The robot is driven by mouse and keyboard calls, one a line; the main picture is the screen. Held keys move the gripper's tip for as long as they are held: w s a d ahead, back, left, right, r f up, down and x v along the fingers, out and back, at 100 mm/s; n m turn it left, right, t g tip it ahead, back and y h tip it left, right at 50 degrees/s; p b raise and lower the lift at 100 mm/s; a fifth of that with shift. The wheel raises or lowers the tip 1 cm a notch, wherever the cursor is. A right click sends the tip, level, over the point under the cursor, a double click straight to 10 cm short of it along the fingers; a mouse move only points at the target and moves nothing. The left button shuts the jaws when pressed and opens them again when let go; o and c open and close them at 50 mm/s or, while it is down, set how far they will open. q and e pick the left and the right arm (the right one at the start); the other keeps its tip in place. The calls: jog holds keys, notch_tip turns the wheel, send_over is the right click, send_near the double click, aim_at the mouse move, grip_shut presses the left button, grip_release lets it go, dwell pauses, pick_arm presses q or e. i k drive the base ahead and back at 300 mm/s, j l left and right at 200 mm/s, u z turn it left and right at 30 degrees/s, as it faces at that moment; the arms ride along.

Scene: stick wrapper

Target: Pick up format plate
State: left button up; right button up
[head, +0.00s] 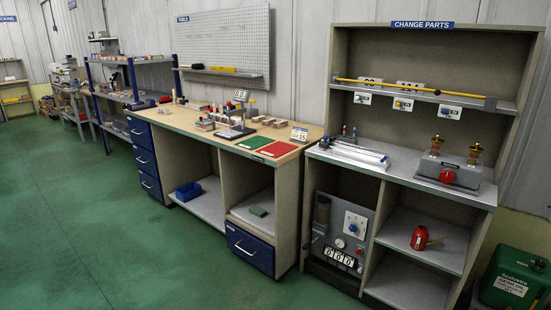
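No thing in view is clearly marked as a format plate. Under the CHANGE PARTS sign (422,25), small pale blocks (409,85) with dark markings stand on the upper shelf (465,101), partly behind a yellow bar (400,87). They may be format plates, but they are too small to tell. White tags (404,104) with coloured marks hang along the shelf's front edge. Neither of my grippers is in view.
The grey counter (400,169) below holds a long metal rail device (347,153) and a grey unit with a red knob (447,175). A wooden workbench (190,120) with red and green mats stands to the left. A green container (515,280) stands at lower right. The green floor (90,230) at left is clear.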

aim_at(165, 111)
jog(key=i+u, duration=0.25)
jog(key=i, duration=0.35)
jog(key=i+l+u, duration=0.3)
jog(key=i, duration=0.25)
jog(key=i+j+u, duration=0.25)
jog(key=i+u, duration=0.2)
jog(key=i, duration=0.35)
jog(key=i+u, duration=0.45)
jog(key=i, duration=0.4)
jog(key=i+z, duration=0.3)
jog(key=i, duration=0.35)
jog(key=i+j+z, duration=0.15)
jog(key=i+z, duration=0.15)
jog(key=i, duration=0.35)
